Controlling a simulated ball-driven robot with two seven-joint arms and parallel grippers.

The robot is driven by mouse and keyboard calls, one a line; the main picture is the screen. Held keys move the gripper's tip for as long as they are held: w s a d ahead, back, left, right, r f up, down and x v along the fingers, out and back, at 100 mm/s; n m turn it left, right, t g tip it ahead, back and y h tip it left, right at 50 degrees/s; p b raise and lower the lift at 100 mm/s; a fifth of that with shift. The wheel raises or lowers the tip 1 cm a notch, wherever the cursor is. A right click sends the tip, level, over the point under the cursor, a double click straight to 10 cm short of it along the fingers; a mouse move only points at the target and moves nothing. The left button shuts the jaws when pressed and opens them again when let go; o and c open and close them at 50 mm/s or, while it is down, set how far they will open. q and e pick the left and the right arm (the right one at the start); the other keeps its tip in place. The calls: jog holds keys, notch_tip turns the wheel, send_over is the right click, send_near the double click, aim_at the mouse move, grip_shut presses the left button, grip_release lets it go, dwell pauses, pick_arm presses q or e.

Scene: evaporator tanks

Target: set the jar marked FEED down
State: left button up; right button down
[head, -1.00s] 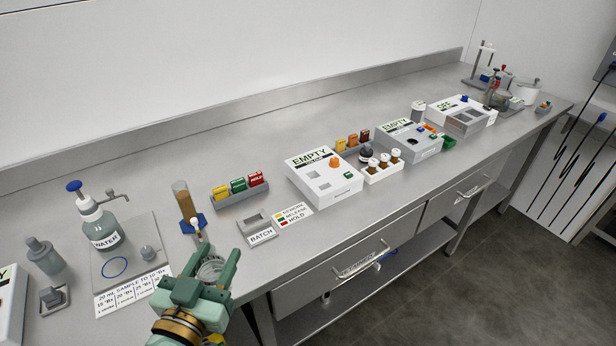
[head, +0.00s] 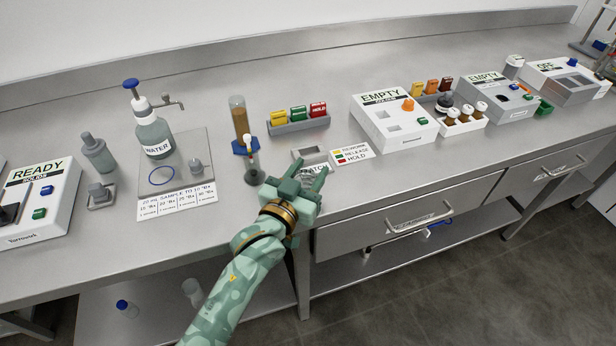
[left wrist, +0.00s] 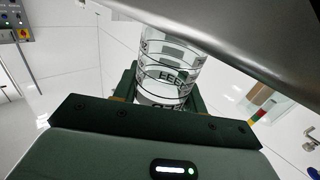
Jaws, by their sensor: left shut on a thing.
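My left gripper (head: 303,184) is at the front edge of the steel bench, in front of the BATCH tray (head: 310,156). It is shut on a clear glass jar. In the left wrist view the jar (left wrist: 168,75) stands between the dark green fingers, with black bands and lettering that looks like FEED. In the head view the fingers and wrist mostly hide the jar. I cannot tell whether its base touches the bench. My right gripper is not in view.
A steel-topped bench (head: 240,280) carries a hydrometer cylinder (head: 239,122) and stand left of the gripper. A colour-tag rack (head: 298,121) and EMPTY box (head: 392,122) lie beyond. Bare bench lies front left.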

pick_arm(q)
jog(key=shift+f, duration=0.15)
jog(key=shift+f, duration=0.1)
jog(key=o, duration=1.1)
jog(key=shift+s+a, duration=0.15)
jog(key=shift+s, duration=0.05)
jog(key=p+v, duration=0.3)
jog(key=v, duration=0.8)
jog(key=shift+s, duration=0.3)
jog(key=shift+a, duration=0.1)
